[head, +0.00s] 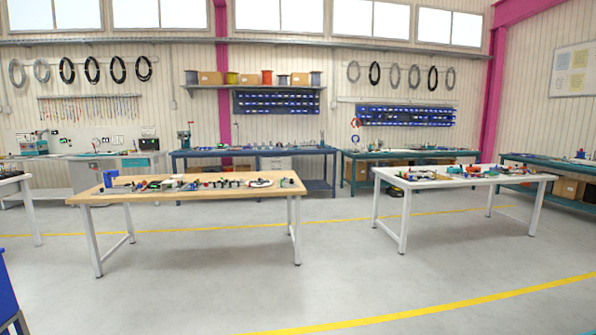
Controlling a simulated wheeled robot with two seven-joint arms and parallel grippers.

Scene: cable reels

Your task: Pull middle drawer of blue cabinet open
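No blue cabinet with a visible middle drawer can be made out for certain. A blue object (7,296) is cut off by the lower left edge, and I cannot tell whether it is a cabinet. Neither of my grippers is in view.
A wood-topped table (120,196) with several small items stands at centre left. A white-topped table (520,176) with parts stands at right. Grey floor (340,280) with yellow lines is clear in front and between them. Benches line the back wall.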

